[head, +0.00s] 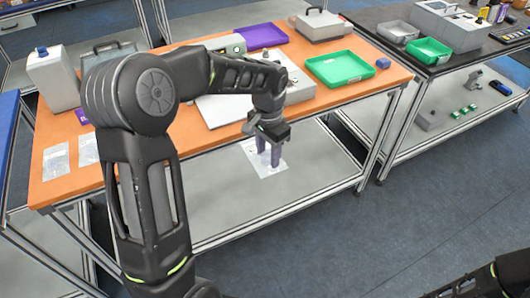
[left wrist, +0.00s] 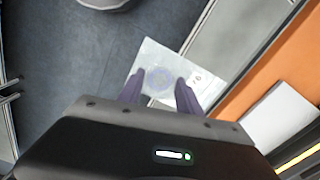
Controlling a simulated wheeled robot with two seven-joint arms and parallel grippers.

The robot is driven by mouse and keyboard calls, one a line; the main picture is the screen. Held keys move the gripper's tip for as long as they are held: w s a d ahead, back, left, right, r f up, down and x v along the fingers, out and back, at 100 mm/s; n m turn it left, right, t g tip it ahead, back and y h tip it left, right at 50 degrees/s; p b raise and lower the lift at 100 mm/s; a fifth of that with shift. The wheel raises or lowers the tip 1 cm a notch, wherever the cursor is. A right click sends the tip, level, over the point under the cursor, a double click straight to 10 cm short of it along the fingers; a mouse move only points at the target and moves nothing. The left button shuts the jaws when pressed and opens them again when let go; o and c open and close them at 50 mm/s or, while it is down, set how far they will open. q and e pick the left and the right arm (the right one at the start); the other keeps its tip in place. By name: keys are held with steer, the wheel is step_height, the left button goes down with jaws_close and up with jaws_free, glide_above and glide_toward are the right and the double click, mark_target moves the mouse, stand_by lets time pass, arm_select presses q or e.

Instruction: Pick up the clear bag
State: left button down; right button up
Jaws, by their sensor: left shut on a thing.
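The clear bag (head: 266,158) is a flat, see-through pouch with a faint round print. It hangs at my left gripper (head: 270,152), in front of the orange table's front edge and above the lower shelf. In the left wrist view the bag (left wrist: 158,60) lies between and beyond the purple fingertips of my left gripper (left wrist: 158,88), which is shut on it. My right gripper is out of view; only a dark part of my right arm shows at the bottom right of the head view.
The orange table (head: 330,100) holds a green tray (head: 340,68), a purple tray (head: 262,36), a white box (head: 52,78) and two more clear bags (head: 57,160) at the left. A dark table (head: 380,14) stands at the right. The floor in front is clear.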

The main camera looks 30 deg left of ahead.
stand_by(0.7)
arm_select(q)
steer(key=w+d+r+n, duration=0.1)
steer(key=w+d+n, duration=0.1)
steer(key=d, duration=0.7)
steer(key=shift+w+n, duration=0.3)
steer(key=shift+n, duration=0.6)
steer(key=shift+r, duration=0.1)
